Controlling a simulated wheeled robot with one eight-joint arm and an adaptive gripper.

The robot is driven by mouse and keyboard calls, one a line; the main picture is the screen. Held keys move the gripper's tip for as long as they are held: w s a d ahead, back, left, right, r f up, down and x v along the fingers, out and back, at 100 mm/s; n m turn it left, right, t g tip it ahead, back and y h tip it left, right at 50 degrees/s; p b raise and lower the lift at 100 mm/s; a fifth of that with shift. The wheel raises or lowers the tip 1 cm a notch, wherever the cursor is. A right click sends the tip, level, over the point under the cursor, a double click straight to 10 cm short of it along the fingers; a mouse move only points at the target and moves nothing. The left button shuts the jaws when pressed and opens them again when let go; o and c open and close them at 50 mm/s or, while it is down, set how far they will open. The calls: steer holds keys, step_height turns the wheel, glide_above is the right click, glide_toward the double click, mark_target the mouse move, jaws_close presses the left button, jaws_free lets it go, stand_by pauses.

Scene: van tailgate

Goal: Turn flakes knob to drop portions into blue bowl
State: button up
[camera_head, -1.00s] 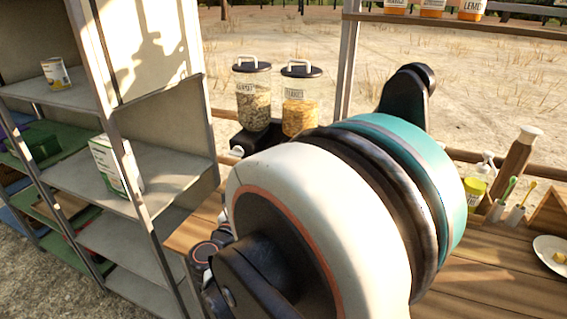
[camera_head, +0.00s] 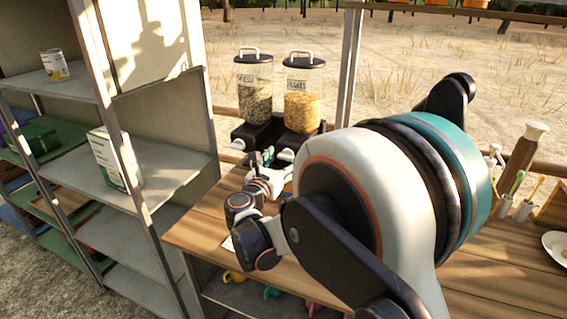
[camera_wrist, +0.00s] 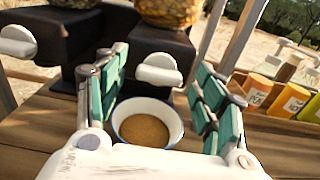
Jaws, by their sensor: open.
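The flakes dispenser (camera_head: 302,105) has a dark lid and golden flakes, and stands at the back of the wooden counter. Its pale knob (camera_wrist: 158,72) sticks out from the black base in the wrist view. My gripper (camera_wrist: 160,95) is open, with green-padded fingers on the left and right; the knob shows in the gap, and I see no contact. A white bowl with a blue rim (camera_wrist: 122,112) stands below the knob and holds brown, grainy contents. In the head view my gripper (camera_head: 266,157) is by the dispenser base, and my arm hides the bowl.
A second dispenser (camera_head: 254,95) with its own knob (camera_wrist: 18,40) stands just left. Orange and green packets (camera_wrist: 290,100) are to the right. A metal shelf unit (camera_head: 165,175) borders the counter's left side.

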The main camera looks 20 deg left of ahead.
steer(key=shift+w, duration=0.45)
steer(key=c, duration=1.1)
steer(key=shift+o, duration=0.2)
steer(key=shift+m, duration=0.4)
steer(key=shift+d+f+m+p, duration=0.15)
steer(key=shift+m+p, duration=0.2)
steer(key=shift+m, duration=3.85)
steer(key=shift+d+f+m+p, duration=0.1)
steer(key=shift+m+p, duration=0.2)
steer(key=shift+m, duration=3.9)
